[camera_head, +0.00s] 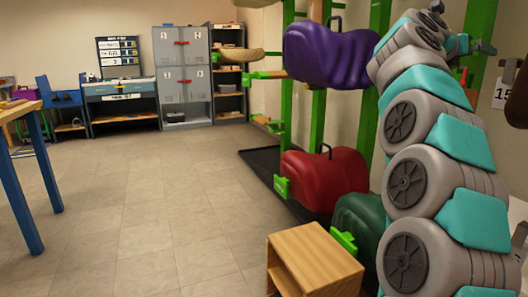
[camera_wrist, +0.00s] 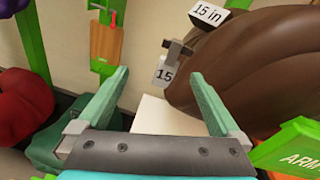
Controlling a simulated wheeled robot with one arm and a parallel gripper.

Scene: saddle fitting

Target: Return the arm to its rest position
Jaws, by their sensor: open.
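My gripper (camera_wrist: 158,98) shows in the wrist view with its two green fingers spread wide apart and nothing between them. A brown saddle (camera_wrist: 235,65) fills the right of that view, beyond the right finger, with a "15" tag (camera_wrist: 164,75) and a "15 in" label (camera_wrist: 208,14) by it. I cannot tell whether the finger touches the saddle. In the head view my grey and teal arm is raised along the right side, and my gripper is not clearly visible there. The brown saddle (camera_head: 517,100) shows only partly at the right edge.
Green rack posts (camera_head: 318,110) hold a purple saddle (camera_head: 325,55), a red saddle (camera_head: 322,180) and a dark green saddle (camera_head: 360,218), close to my arm. A wooden box stool (camera_head: 315,258) stands in front. The tiled floor at left centre is clear, beside a blue-legged table (camera_head: 22,200).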

